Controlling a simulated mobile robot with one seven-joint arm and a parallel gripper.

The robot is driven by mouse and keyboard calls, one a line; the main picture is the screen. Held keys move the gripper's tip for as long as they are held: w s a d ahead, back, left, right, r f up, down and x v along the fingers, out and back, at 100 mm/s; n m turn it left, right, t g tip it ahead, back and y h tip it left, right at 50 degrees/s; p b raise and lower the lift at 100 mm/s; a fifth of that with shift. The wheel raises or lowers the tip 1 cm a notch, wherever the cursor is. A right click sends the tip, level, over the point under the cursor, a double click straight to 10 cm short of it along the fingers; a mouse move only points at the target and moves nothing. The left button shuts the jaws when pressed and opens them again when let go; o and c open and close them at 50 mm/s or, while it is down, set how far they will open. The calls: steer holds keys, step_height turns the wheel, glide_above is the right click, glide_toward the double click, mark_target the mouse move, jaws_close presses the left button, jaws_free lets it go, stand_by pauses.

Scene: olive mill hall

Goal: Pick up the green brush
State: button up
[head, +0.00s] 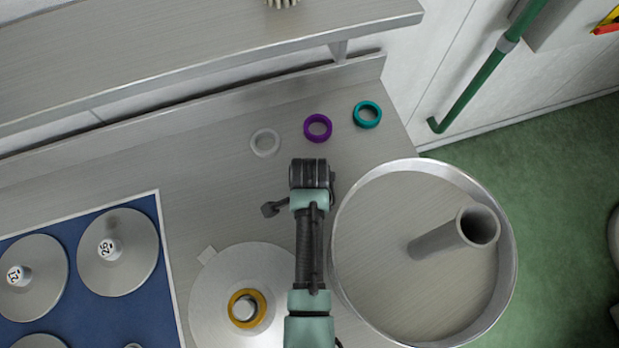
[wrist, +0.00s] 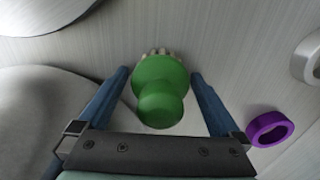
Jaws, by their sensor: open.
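The green brush (wrist: 160,82) shows in the wrist view, with a round knob on a wider round head and pale bristles at its far edge. It stands on the grey metal worktop. My gripper (wrist: 160,76) is open, with one blue finger on each side of the brush. A gap shows between the brush and each finger. In the head view my gripper (head: 311,180) is over the worktop, and the brush is hidden beneath my arm.
A large round pan (head: 345,190) with an upright tube (head: 478,226) stands close on the right. A metal disc (head: 205,300) lies front left. A shelf (head: 200,45) overhangs the back.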

steer(key=shift+c, duration=0.2)
steer(key=c, duration=1.4)
step_height(320, 180, up, 10)
steer(key=shift+r+b, duration=0.1)
steer(key=shift+b, duration=0.25)
